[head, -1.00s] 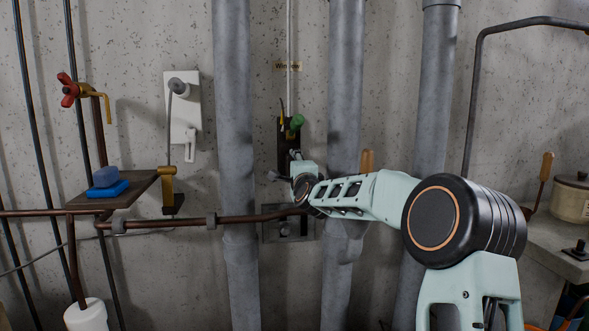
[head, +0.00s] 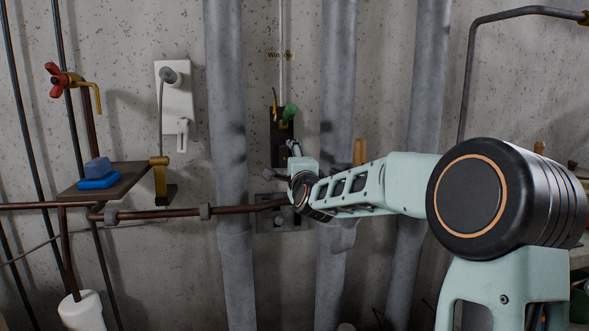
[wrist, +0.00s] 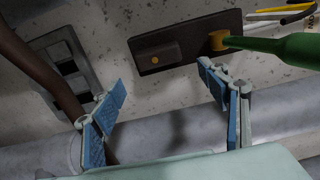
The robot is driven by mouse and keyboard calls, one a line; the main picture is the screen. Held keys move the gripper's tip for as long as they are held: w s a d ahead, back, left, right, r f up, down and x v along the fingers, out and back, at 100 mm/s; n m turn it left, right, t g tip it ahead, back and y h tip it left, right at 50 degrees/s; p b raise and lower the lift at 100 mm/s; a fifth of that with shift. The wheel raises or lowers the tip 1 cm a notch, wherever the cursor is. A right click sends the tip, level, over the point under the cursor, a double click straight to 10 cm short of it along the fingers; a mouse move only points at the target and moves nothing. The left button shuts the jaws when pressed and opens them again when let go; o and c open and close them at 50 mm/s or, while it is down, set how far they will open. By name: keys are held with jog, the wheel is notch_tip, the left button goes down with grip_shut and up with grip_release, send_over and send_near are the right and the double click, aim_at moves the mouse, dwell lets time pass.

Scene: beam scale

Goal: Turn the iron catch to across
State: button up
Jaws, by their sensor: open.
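The iron catch appears to be the dark block with a brass dot (wrist: 157,58) in the wrist view. It lies lengthwise along a dark backplate (wrist: 205,32). A lever with a green grip (wrist: 285,46) pivots on the same plate and also shows in the head view (head: 290,112). My gripper (wrist: 162,79) is open, its blue-padded fingers on either side below the catch in the picture, with nothing between them. Whether a finger touches the plate cannot be told. In the head view, my gripper (head: 293,149) is at the lower end of the plate (head: 278,152) and hides the catch.
Grey vertical pipes (head: 228,170) stand left and right of the plate. A brown pipe (head: 170,213) runs across below, towards a grey wall box (head: 270,224). A small shelf (head: 125,180) holds a blue sponge-like block (head: 98,180) at left.

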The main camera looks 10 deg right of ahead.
jog(key=shift+s, duration=2.6)
